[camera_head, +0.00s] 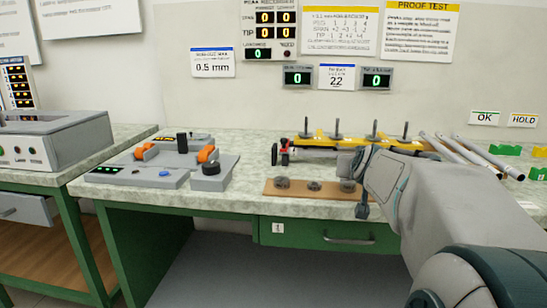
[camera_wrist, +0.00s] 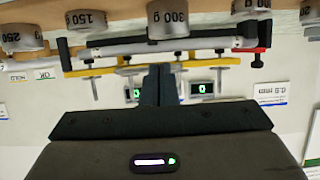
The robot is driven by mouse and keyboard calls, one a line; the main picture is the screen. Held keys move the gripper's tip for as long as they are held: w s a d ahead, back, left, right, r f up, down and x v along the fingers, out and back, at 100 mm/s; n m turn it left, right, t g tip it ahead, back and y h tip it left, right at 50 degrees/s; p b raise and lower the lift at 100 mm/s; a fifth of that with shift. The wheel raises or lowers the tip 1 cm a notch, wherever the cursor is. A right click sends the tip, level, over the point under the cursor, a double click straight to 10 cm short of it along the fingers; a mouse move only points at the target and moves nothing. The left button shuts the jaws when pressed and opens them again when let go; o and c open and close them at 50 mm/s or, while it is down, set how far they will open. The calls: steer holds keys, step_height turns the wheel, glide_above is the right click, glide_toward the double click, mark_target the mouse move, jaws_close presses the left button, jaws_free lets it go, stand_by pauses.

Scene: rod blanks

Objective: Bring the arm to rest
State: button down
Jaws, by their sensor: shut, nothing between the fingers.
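My arm reaches in from the right in the head view, and my gripper (camera_head: 362,210) hangs in front of the wooden strip (camera_head: 268,188), over the bench's front part. In the wrist view my gripper (camera_wrist: 159,72) shows two dark fingers pressed together with nothing between them. The picture there is upside down. Beyond the fingertips is a yellow rig (camera_wrist: 215,62) with a grey rod lying along it. Round weights, including a 300 g weight (camera_wrist: 168,20) and a 150 g weight (camera_wrist: 87,22), stand near the fingers; I cannot tell the exact gap.
The yellow rig has upright pins (camera_head: 337,128). A grey fixture with orange rollers (camera_head: 207,154) stands at the left. The bench top (camera_head: 240,195) is clear between the fixture and the strip.

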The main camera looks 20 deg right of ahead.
steer(key=s+a+r+n+g+y+p, duration=0.2)
steer(key=s+a+r+y+p, duration=0.15)
steer(key=a+p, duration=0.5)
steer(key=s+a+r+n+g+y+p, duration=0.15)
steer(key=s+a+r+p, duration=0.25)
steer(key=a+p, duration=0.5)
steer(key=s+a+r+g+p, duration=0.3)
steer(key=s+p, duration=0.4)
steer(key=p, duration=0.1)
steer(key=s+a+r+n+g+p, duration=0.1)
steer(key=s+a+r+g+p, duration=0.2)
steer(key=s+p, duration=0.4)
steer(key=shift+s+a+y+p, duration=0.2)
steer(key=shift+s+y+p, duration=0.15)
steer(key=shift+p, duration=0.35)
